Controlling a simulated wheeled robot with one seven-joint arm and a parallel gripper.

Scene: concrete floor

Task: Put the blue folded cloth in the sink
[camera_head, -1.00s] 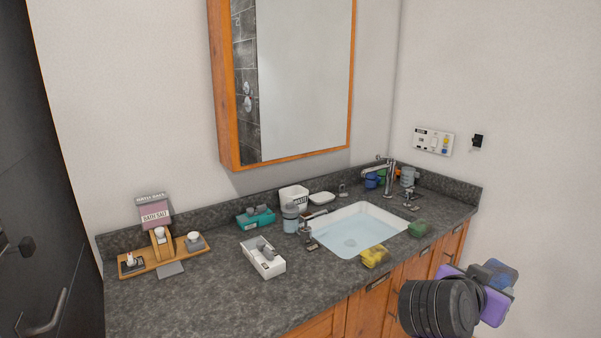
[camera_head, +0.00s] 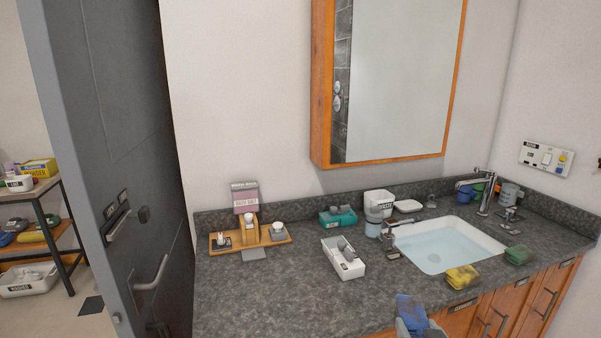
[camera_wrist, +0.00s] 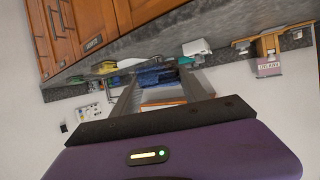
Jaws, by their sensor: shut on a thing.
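The blue folded cloth (camera_head: 410,307) shows at the bottom edge of the head view, in front of the counter's front edge. My gripper (camera_head: 416,325) is shut on it; only a small part of the gripper shows there. In the wrist view the blue cloth (camera_wrist: 155,77) sits between the two fingers of my gripper (camera_wrist: 157,88). The white sink (camera_head: 490,243) is set into the dark counter, to the right of and beyond the cloth. A pale blue basin floor shows inside it.
A yellow folded cloth (camera_head: 462,277) and a green one (camera_head: 517,255) lie along the sink's front edge. A white box (camera_head: 343,260), a soap bottle (camera_head: 373,224) and a faucet (camera_head: 485,190) stand nearby. The counter's front left (camera_head: 270,295) is clear.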

